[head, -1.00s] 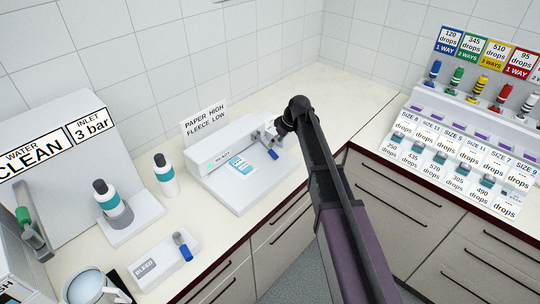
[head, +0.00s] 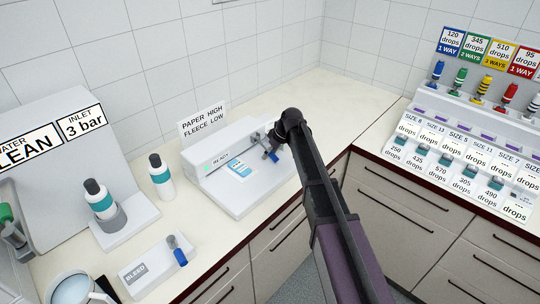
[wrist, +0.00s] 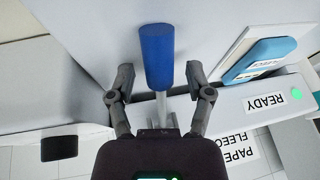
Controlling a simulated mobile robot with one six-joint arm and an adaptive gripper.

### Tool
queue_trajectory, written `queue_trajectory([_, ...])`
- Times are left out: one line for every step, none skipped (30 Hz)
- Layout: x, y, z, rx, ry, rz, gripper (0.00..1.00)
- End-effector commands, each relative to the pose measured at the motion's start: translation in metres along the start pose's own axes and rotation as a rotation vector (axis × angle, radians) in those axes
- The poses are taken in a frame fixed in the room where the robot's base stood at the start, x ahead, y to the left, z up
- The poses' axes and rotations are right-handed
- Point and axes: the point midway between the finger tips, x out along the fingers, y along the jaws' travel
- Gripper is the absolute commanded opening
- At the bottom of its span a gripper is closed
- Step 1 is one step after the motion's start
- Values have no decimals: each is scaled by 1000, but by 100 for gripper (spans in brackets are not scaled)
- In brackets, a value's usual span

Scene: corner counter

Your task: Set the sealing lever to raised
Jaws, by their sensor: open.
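The sealing machine (head: 258,193) is a white unit on the left counter with a "READY" label and green light. Its sealing lever is a metal rod with a blue handle (head: 273,157) at the machine's right end, slanting down toward the front in the head view. In the wrist view the blue handle (wrist: 157,57) and rod lie between the spread fingers of my gripper (wrist: 160,88), with a gap on each side. My gripper is open and holds nothing. In the head view my arm partly hides it. A blue-and-white packet (head: 238,168) lies on the machine.
A sign (head: 202,122) stands behind the machine. A white bottle (head: 161,177) and a "BLEED" block with a blue lever (head: 150,270) are to its left. A dispenser rack (head: 465,150) fills the right counter. The corner counter behind my arm is clear.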

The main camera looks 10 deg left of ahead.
Motion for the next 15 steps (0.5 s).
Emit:
queue_trajectory([0,0,0,0,0,0,67])
queue_trajectory([0,0,0,0,0,0,67])
queue_trajectory([0,0,0,0,0,0,67])
queue_trajectory([0,0,0,0,0,0,67])
queue_trajectory([0,0,0,0,0,0,67])
queue_trajectory([0,0,0,0,0,0,67])
queue_trajectory([0,0,0,0,0,0,67])
queue_trajectory([0,0,0,0,0,0,58])
queue_trajectory([0,0,0,0,0,0,46])
queue_trajectory([0,0,0,0,0,0,37])
queue_trajectory([0,0,0,0,0,0,28])
queue_trajectory([0,0,0,0,0,0,16])
queue_trajectory([0,0,0,0,0,0,7])
queue_trajectory([0,0,0,0,0,0,0])
queue_trajectory([0,0,0,0,0,0,0])
